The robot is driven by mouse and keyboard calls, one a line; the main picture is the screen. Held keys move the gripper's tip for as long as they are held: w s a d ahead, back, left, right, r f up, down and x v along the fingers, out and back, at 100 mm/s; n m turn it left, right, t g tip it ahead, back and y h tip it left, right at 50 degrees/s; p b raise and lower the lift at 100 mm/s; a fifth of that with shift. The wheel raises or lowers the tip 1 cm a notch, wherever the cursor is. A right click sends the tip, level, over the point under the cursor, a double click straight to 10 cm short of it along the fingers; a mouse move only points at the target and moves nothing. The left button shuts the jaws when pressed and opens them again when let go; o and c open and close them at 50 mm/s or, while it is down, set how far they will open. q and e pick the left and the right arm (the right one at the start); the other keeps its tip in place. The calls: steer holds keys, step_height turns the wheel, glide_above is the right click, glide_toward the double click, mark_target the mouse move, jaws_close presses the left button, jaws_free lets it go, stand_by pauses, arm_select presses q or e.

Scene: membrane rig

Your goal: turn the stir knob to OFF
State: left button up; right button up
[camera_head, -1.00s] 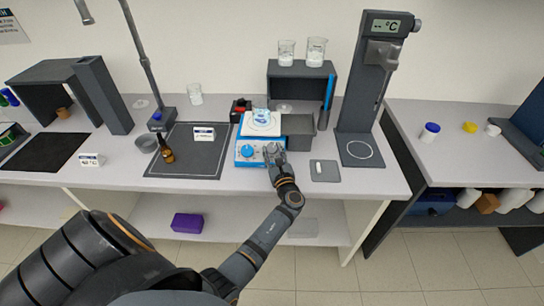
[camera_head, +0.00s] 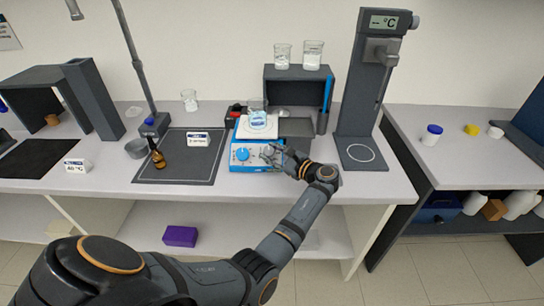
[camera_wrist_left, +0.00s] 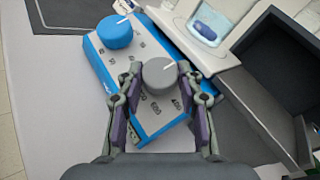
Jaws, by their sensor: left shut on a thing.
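The blue and white stirrer hotplate (camera_head: 243,134) stands on the bench with a beaker (camera_head: 257,119) on its plate. Its front panel carries a blue knob (camera_wrist_left: 115,32) and a grey knob (camera_wrist_left: 160,76) with a white pointer line; the blue knob also shows in the head view (camera_head: 242,154). Printed numbers ring the grey knob, small and partly hidden. The pointer slants toward the upper right in the left wrist view. My left gripper (camera_head: 271,155) is at the panel, its fingers (camera_wrist_left: 163,88) shut on the grey knob, one on each side. My right gripper is out of view.
The bench's front edge is close below the hotplate.

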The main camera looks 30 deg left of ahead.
mark_target(272, 153)
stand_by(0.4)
arm_select(q)
steer(key=o, duration=1.2)
steer(key=shift+r, duration=0.2)
step_height(272, 153, up, 10)
steer(key=shift+f, duration=0.15)
steer(key=shift+f, duration=0.1)
